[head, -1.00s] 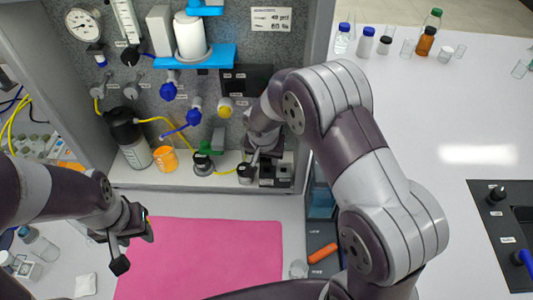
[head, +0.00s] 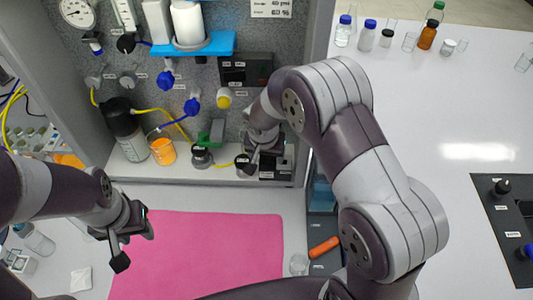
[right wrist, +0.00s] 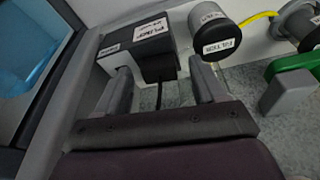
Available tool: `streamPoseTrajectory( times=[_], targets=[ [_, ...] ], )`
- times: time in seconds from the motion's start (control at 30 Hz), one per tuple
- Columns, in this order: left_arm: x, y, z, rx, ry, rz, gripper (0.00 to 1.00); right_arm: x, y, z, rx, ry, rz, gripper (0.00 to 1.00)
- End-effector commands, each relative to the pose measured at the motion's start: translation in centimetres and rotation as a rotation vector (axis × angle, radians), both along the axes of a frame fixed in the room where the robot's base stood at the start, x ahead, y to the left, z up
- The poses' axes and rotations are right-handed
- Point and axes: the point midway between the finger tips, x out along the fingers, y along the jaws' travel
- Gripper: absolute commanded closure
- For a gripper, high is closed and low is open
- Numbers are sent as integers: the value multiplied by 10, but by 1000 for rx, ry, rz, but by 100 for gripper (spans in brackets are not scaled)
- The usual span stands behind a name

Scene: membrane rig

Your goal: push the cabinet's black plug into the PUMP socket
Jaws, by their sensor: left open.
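The PUMP socket (right wrist: 153,38) is a block with a white labelled face at the top middle of the right wrist view. A black part (right wrist: 158,68) lies directly below that face, with a dark cord running down from it; I cannot tell whether it is the plug or the socket's side. My right gripper (right wrist: 160,66) has its fingers apart, one on each side of this black part. In the head view my right gripper (head: 252,163) is at the cabinet floor's right end, partly hiding the black blocks (head: 275,168).
A round FILTER cap (right wrist: 213,31) stands close beside my right gripper, with a yellow hose. A green handle (right wrist: 290,80) is further right. An amber beaker (head: 163,151) and a dark bottle (head: 127,130) stand to the left inside the cabinet. The pink mat (head: 210,250) is clear.

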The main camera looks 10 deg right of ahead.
Motion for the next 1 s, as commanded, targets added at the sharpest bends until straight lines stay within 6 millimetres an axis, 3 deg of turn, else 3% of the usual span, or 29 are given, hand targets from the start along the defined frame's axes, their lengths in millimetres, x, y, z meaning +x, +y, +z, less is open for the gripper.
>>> streamPoseTrajectory(
  times=[0.33, 0.73, 1.0],
  targets=[
    [0, 0, -3, 0, 0, 0, 57, -1, 2, 9, 0, -4, 1, 31],
    [0, 0, -24, 0, 0, 0, 57, -25, 13, 102, 1, -4, 2, 31],
    [0, 0, -26, 0, 0, 0, 57, -31, 15, 123, 0, 1, 0, 31]
  ],
)
